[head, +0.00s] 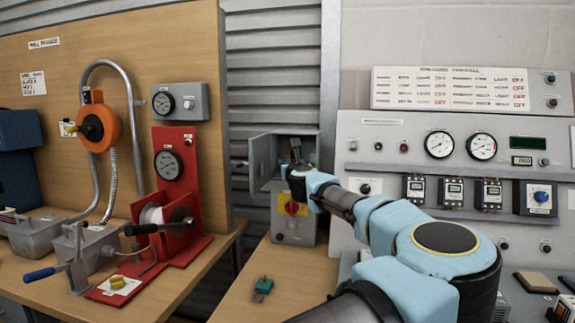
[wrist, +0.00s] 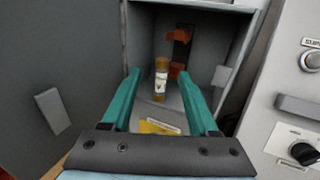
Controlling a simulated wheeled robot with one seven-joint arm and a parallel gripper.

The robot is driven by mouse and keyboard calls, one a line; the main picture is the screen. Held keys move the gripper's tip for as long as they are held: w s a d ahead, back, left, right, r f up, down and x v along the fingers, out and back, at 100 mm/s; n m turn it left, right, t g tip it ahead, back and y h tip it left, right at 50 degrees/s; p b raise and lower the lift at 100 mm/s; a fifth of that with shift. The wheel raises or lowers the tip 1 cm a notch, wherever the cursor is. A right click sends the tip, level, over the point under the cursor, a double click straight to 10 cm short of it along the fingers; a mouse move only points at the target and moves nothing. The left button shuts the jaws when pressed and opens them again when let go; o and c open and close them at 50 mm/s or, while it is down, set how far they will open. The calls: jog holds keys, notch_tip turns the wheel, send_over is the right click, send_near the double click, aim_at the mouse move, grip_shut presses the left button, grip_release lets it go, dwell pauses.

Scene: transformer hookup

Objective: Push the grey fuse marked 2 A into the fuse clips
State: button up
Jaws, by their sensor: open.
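The fuse (wrist: 161,80) has a pale body with dark marking and copper-coloured end caps; I cannot read its rating. It is upright inside the open grey box, beyond and between my fingertips in the wrist view. The orange fuse clips (wrist: 180,34) are on a dark backing at the rear of the box, up and right of the fuse. Whether the fuse touches the lower clip is unclear. My gripper (wrist: 158,75) is open, with its teal fingers apart at the box opening and nothing between them. The head view shows my gripper (head: 295,168) there, small and partly hidden.
The box door (head: 262,160) stands open to the left, and the box walls are close around my fingers. A red-and-yellow switch (head: 292,208) sits below. A green object (head: 262,288) lies on the bench. The control panel (head: 440,180) stands to the right.

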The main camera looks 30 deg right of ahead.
aim_at(288, 159)
jog(key=p+x, duration=0.3)
jog(key=x, duration=0.2)
jog(key=shift+w+d+r, duration=0.1)
jog(key=shift+w+d, duration=0.15)
jog(key=shift+d, duration=0.05)
jog(key=shift+w+d, duration=0.15)
jog(key=shift+w, duration=0.15)
grip_shut()
